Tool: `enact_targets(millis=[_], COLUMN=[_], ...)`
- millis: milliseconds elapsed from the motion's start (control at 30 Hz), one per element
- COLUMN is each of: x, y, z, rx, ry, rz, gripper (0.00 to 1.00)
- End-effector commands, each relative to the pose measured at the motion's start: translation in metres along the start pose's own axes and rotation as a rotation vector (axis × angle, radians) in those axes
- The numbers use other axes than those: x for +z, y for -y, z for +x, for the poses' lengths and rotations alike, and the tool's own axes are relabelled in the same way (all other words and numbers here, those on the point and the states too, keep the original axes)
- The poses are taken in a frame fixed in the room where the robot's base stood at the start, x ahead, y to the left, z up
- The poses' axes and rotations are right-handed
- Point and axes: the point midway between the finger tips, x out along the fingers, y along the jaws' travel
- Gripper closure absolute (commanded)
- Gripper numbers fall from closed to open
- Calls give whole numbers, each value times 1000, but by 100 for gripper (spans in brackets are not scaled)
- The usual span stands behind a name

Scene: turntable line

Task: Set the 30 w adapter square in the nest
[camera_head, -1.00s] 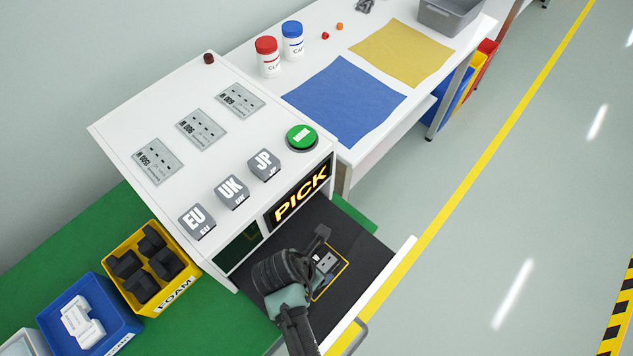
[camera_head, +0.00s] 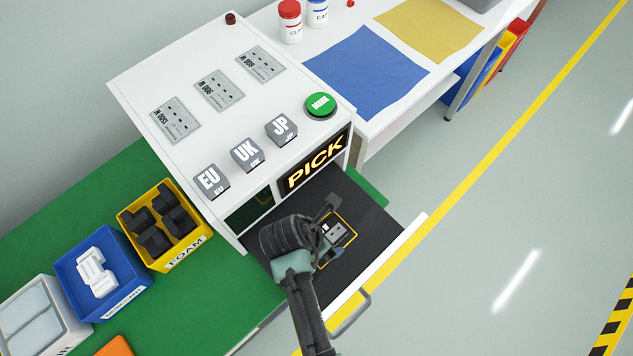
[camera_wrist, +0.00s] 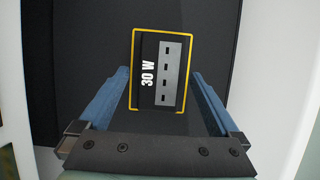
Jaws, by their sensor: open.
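The 30 W adapter (camera_wrist: 169,75) is a dark block with a grey slotted face and white "30 W" lettering. It lies inside the yellow outline of the nest (camera_wrist: 189,60) and looks roughly lined up with it. In the head view the adapter (camera_head: 337,231) is partly hidden by my gripper (camera_head: 331,232). In the wrist view my gripper (camera_wrist: 159,78) is open, with one blue finger left of the adapter and one right. A gap shows on both sides, so neither finger visibly touches it. How far the adapter sits down in the nest cannot be told.
The nest is on a dark drawer (camera_head: 373,212) pulled out below a lit PICK display (camera_head: 316,161). A white machine top carries a green MARK button (camera_head: 320,104) and EU, UK and JP blocks. A yellow foam bin (camera_head: 178,255) and blue bin (camera_head: 75,266) stand left.

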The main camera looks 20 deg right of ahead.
Motion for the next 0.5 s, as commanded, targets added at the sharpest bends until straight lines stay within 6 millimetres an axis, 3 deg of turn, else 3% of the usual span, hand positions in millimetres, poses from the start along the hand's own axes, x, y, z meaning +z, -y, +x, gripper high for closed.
enact_targets(millis=[300, 500], x=[1, 0], y=[-1, -1], z=[-68, -98], rx=[4, 3], ry=[2, 1], rz=[-1, -1], gripper=[2, 2])
